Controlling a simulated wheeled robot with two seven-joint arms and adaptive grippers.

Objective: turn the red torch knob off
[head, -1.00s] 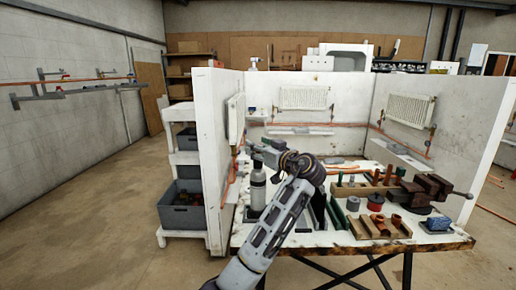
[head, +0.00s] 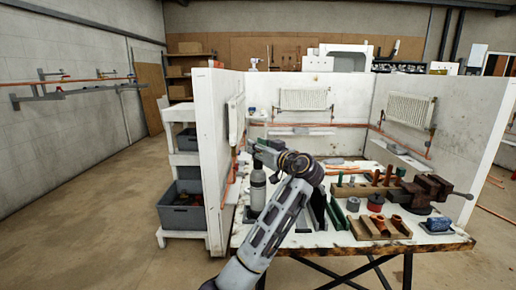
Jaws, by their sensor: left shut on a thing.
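The torch stands upright on the bench near its left end, with a grey bottle body (head: 258,188). My left gripper (head: 256,158) is at the top of the torch, its arm reaching up from the bottom of the view. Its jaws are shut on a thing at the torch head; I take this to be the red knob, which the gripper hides. My right gripper is not in view.
The bench (head: 345,238) carries a wooden block with copper fittings (head: 380,228), a red tin (head: 376,203), a vice (head: 427,192) and a blue item (head: 438,224) to the right. White bay walls with radiators (head: 303,98) enclose the back and left.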

